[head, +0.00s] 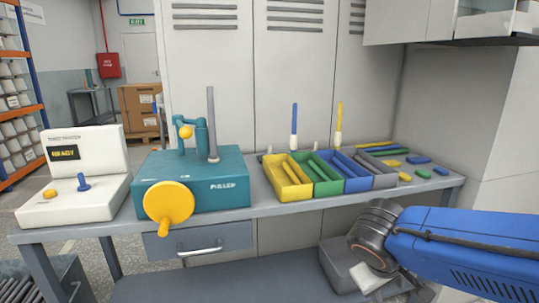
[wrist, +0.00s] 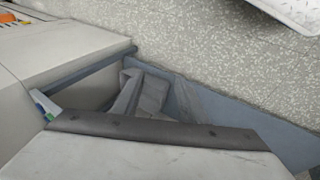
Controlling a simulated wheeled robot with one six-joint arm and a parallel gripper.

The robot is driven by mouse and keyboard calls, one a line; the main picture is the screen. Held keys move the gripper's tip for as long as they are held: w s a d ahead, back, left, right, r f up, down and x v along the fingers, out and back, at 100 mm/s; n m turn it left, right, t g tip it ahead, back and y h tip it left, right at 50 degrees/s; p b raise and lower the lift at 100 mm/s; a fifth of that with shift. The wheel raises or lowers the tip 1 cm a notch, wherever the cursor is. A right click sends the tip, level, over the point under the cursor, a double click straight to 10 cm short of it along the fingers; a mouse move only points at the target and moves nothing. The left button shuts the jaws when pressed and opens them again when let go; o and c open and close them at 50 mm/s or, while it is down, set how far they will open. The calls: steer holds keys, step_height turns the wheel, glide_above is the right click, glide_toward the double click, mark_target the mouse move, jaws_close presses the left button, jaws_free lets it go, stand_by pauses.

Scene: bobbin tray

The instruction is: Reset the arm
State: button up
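My blue arm (head: 455,250) reaches in from the right edge of the head view, in front of the bench's right end. Its dark round wrist joint (head: 374,236) is below the bench-top level, over the lower shelf area. The end of my gripper points down there, and its fingers cannot be made out. The wrist view shows no clear fingers. It looks down on a pale surface with a dark edge strip (wrist: 150,132), a blue-grey frame bar (wrist: 95,65) and speckled floor (wrist: 200,45). I see nothing held.
The bench (head: 270,208) carries a white tester (head: 85,170), a teal puller (head: 225,185) with a yellow handwheel (head: 168,202), and yellow (head: 285,190), green, blue and grey bins. Bobbins stand behind the bins. A grey bin (head: 336,262) sits under the bench beside my wrist.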

steer(key=s+d+m+y, duration=0.2)
steer(key=s+m+y, duration=0.1)
steer(key=s, duration=0.4)
steer(key=shift+r+t+y, duration=0.35)
steer(key=shift+t+y, duration=0.05)
steer(key=shift+y, duration=0.4)
steer(key=shift+d, duration=0.1)
stand_by(0.7)
